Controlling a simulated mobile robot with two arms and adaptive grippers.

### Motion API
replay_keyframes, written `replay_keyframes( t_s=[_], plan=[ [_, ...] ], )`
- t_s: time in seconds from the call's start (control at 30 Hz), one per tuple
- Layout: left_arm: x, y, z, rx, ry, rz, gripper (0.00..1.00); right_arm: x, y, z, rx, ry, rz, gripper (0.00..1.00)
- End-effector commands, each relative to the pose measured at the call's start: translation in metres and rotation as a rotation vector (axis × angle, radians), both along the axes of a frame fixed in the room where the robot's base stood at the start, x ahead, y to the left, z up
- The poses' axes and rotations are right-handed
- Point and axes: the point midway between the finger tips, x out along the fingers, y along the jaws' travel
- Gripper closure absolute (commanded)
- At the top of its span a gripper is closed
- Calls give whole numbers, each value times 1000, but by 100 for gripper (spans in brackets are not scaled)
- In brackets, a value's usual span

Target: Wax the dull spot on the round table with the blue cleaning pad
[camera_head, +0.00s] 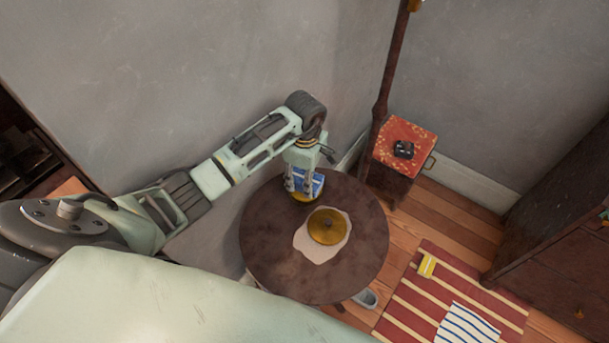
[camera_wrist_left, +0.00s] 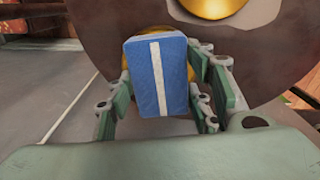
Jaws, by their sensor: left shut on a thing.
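The round table (camera_head: 265,245) is dark brown, with a pale, irregular patch (camera_head: 308,245) near its middle. A round gold object (camera_head: 327,226) sits on that patch. The patch (camera_wrist_left: 178,12) and the gold object (camera_wrist_left: 215,6) show at the top of the left wrist view. My left gripper (camera_head: 303,186) is over the table's back edge, shut on the blue cleaning pad (camera_head: 317,183). In the left wrist view the pad (camera_wrist_left: 160,78) has a white stripe and sits between the fingers. A yellow thing shows just under the pad; whether it touches is unclear. My right gripper is not in view.
A small side table (camera_head: 415,137) with a red patterned top holds a dark object (camera_head: 404,149) behind right. A dark pole (camera_head: 382,95) stands near the wall. A striped rug (camera_head: 400,305) and a dark cabinet (camera_head: 555,235) are at right. A light grey shoe-like object (camera_head: 366,298) lies below the table.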

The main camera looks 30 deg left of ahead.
Motion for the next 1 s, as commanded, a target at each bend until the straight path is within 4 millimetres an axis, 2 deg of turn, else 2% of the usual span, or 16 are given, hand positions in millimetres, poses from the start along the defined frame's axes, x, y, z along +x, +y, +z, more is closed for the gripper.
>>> replay_keyframes(
  t_s=[1.0],
  plan=[
    [0,0,-6,-1,-1,-1,73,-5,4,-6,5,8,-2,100]
  ],
)
